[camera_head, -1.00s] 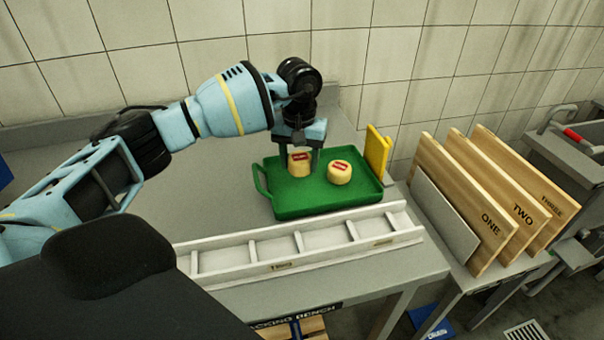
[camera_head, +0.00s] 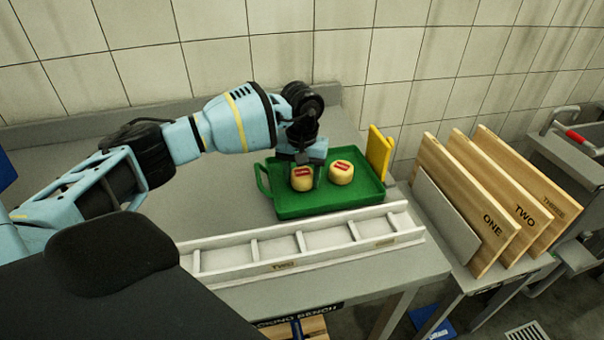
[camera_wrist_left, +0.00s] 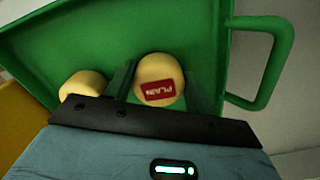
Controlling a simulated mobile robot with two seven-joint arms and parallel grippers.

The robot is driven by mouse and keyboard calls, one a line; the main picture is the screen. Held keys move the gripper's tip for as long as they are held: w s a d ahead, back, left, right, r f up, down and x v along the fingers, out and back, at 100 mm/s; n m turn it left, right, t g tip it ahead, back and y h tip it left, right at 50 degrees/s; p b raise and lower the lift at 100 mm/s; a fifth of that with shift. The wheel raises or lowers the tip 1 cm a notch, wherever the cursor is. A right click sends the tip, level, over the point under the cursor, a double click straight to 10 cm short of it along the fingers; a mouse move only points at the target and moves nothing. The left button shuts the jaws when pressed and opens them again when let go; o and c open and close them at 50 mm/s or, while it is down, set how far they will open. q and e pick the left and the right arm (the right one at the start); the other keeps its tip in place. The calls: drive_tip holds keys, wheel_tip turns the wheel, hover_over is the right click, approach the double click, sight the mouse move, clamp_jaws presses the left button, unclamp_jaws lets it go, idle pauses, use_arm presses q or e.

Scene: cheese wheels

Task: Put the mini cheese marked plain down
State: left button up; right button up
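The mini cheese marked plain (camera_head: 302,180) is a small pale yellow wheel with a red label; the word PLAIN reads upside down on the cheese in the left wrist view (camera_wrist_left: 159,73). My left gripper (camera_head: 305,168) points down over the green tray (camera_head: 290,209), with a finger on each side of this cheese, seemingly against it. The cheese is low at the tray floor; I cannot tell whether it touches it. A second cheese (camera_head: 341,172) with a red label stands to its right in the tray. My right gripper is not in view.
A white divided rack (camera_head: 330,248) lies in front of the tray on the grey bench. A yellow board (camera_head: 378,152) stands at the tray's right end. Wooden boards marked ONE (camera_head: 470,215), TWO and THREE stand further right. Bench left of the tray is clear.

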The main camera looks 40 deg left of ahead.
sight(302, 174)
use_arm(q)
drive_tip(key=o, duration=0.5)
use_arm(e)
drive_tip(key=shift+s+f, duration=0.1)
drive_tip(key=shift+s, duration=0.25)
use_arm(q)
drive_tip(key=shift+r, duration=0.2)
wheel_tip(302, 174, up, 12)
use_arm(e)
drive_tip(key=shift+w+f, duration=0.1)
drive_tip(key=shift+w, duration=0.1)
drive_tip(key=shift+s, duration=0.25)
